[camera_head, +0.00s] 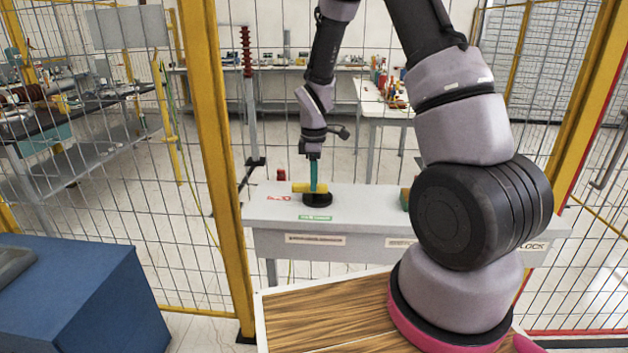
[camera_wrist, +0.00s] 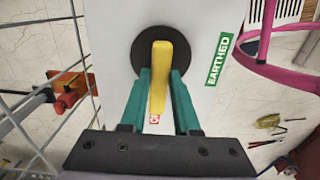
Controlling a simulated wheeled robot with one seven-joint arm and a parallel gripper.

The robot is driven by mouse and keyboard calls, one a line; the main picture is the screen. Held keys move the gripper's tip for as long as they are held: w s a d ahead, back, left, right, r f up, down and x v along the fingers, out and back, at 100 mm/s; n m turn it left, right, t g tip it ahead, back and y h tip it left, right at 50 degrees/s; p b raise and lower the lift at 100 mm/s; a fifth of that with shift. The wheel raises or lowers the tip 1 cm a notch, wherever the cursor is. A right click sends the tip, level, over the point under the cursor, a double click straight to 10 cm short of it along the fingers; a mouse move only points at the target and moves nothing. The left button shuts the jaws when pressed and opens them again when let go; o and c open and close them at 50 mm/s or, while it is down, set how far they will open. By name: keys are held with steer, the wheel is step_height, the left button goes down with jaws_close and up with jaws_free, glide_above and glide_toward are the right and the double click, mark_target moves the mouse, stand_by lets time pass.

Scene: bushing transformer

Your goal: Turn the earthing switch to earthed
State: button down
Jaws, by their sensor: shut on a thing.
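The earthing switch has a yellow bar handle (camera_head: 302,187) on a round black base (camera_head: 318,200), on a grey panel. In the head view the handle points left, towards a red label (camera_head: 278,197). The green EARTHED label (camera_head: 315,218) is on the near side of the base. My gripper (camera_head: 314,183) reaches down from above. In the wrist view its teal fingers (camera_wrist: 161,85) stand on both sides of the yellow handle (camera_wrist: 159,65), shut on it. The EARTHED label (camera_wrist: 218,59) lies to the right there, and the red label (camera_wrist: 154,120) is partly hidden below the handle's end.
A yellow fence post (camera_head: 222,170) and wire mesh stand at the left. A blue box (camera_head: 80,295) is at the near left.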

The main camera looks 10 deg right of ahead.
steer(key=shift+s+n, duration=0.2)
steer(key=shift+n, duration=0.2)
steer(key=n, duration=0.3)
steer(key=shift+s+n, duration=0.15)
steer(key=shift+n, duration=0.15)
steer(key=n, duration=0.4)
steer(key=shift+s+n, duration=0.2)
steer(key=shift+n, duration=0.1)
steer(key=n, duration=0.4)
steer(key=shift+s+d+n, duration=0.1)
steer(key=shift+s+n, duration=0.05)
steer(key=shift+n, duration=0.15)
steer(key=shift+s+d+f+n, duration=0.1)
steer(key=shift+d+n, duration=0.05)
steer(key=shift+n, duration=2.05)
steer(key=c, duration=0.6)
jaws_free()
steer(key=shift+c, duration=0.2)
